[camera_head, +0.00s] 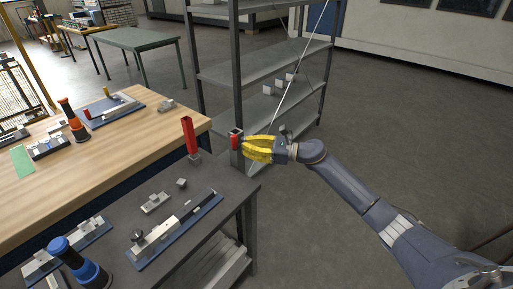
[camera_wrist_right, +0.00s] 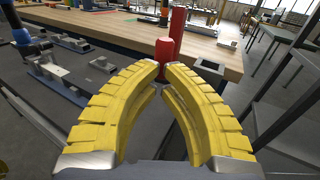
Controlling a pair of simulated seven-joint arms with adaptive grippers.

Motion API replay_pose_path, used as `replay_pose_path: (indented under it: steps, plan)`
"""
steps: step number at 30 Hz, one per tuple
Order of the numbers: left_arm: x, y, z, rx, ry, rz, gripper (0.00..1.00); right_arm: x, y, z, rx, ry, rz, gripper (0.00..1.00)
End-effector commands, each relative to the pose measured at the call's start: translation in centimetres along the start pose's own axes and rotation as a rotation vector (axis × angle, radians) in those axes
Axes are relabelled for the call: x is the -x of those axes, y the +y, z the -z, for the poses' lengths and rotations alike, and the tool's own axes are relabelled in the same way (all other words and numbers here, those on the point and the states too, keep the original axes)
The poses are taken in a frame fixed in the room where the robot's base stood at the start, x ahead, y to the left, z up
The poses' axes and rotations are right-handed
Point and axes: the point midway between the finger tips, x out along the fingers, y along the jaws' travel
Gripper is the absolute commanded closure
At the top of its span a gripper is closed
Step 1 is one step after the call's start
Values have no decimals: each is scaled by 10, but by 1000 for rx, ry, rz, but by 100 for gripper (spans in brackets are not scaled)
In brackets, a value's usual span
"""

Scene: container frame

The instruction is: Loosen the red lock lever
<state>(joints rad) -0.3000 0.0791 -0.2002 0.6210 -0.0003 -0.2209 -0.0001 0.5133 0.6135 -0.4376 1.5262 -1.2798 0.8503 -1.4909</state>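A small red lever (camera_head: 235,141) sits at a dark grey bracket by the right corner of the dark table. It also shows in the right wrist view (camera_wrist_right: 163,50), straight ahead between the yellow fingertips. My right gripper (camera_head: 246,148) comes in from the right, its fingertips right by the lever. Its yellow fingers (camera_wrist_right: 161,72) are apart, with a narrow gap at the tips. The lever appears at or just past the tips; I cannot tell whether they touch it. The lever's lower part is partly hidden by the fingers. My left gripper is not in view.
A tall red post (camera_head: 190,137) stands upright just left of the lever. A metal shelf rack (camera_head: 262,70) is behind the gripper. The dark table (camera_head: 215,165) holds a fixture on a blue plate (camera_head: 176,230) and a blue-and-black tool (camera_head: 80,265). Open floor lies right.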

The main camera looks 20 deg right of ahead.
Motion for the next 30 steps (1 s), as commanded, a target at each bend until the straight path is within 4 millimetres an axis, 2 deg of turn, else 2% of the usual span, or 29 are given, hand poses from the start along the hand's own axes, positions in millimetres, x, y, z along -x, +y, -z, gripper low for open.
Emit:
replay_pose_path:
  steps: [6,17,24,30]
  plan:
    - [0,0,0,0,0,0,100,-8,0,0,0,1,1,100]
    - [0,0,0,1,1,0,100,-9,0,0,-1,1,0,100]
    - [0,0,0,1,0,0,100,-27,1,0,-2,1,-1,100]
    - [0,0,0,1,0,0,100,-28,2,0,-2,0,-2,100]
